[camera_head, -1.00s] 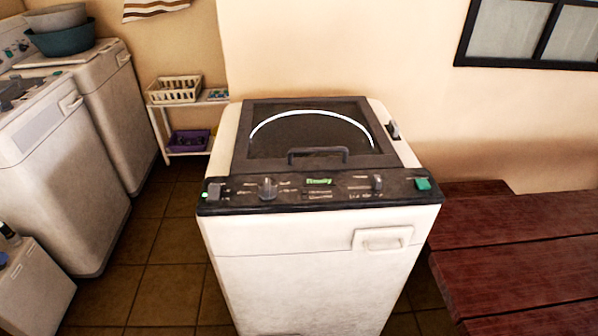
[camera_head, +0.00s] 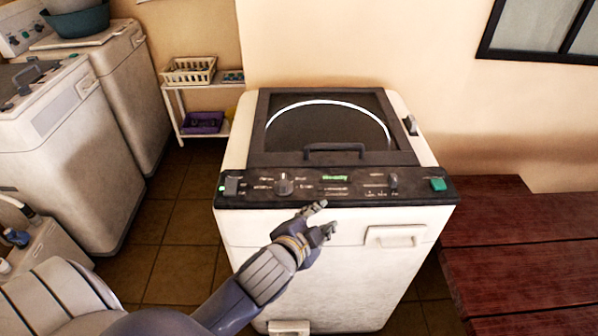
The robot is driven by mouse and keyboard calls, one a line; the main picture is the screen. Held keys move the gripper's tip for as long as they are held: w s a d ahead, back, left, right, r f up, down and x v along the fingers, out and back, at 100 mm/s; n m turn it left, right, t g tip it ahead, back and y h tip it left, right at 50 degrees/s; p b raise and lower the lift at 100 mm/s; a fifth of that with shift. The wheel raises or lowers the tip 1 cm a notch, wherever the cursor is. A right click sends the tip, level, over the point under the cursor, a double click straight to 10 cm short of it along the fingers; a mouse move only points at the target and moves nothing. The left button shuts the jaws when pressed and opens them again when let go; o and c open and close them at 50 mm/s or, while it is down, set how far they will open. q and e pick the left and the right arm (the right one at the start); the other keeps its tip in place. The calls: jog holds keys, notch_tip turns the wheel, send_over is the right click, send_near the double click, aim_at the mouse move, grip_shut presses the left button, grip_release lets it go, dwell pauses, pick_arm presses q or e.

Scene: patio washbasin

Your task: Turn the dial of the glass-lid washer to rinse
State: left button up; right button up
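The glass-lid washer (camera_head: 335,250) stands in the middle, white with a dark glass lid (camera_head: 325,127), which is closed. Its black control panel (camera_head: 350,200) runs along the front top edge. A round grey dial (camera_head: 284,184) sits left of centre on the panel; the print around it is too small to read. A smaller knob (camera_head: 393,183) is further right. My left gripper (camera_head: 322,220) is in front of the panel's lower edge, right of and below the dial. Its two fingers are apart with nothing between them. My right gripper is out of view.
A dark red wooden table (camera_head: 520,230) stands close to the washer's right side. Other white washers (camera_head: 60,150) stand at the left, one with basins (camera_head: 78,22) on top. A white rack (camera_head: 172,105) with a basket (camera_head: 188,72) is behind.

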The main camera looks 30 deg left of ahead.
pick_arm(q)
jog(key=w+d+r+m+t+h, duration=0.3)
jog(key=d+r+m, duration=0.1)
jog(key=r+m, duration=0.25)
jog(key=w+d+r+m+t+h, duration=0.25)
jog(key=r+m+h, duration=0.2)
jog(key=r, duration=0.35)
jog(key=w+d+r+m+t+h, duration=0.2)
jog(key=d+r+m+h, duration=0.15)
jog(key=r+m, duration=0.3)
jog(key=s+d+r+m+g+h, duration=0.2)
jog(key=d+r+m+g+h, duration=0.45)
jog(key=m, duration=0.65)
jog(key=m+g+y, duration=1.4)
jog(key=m+y, duration=0.3)
jog(key=m, duration=0.9)
send_over(283, 180)
notch_tip(283, 180, down, 14)
notch_tip(283, 180, down, 10)
jog(key=p, duration=0.3)
jog(key=shift+w, duration=0.1)
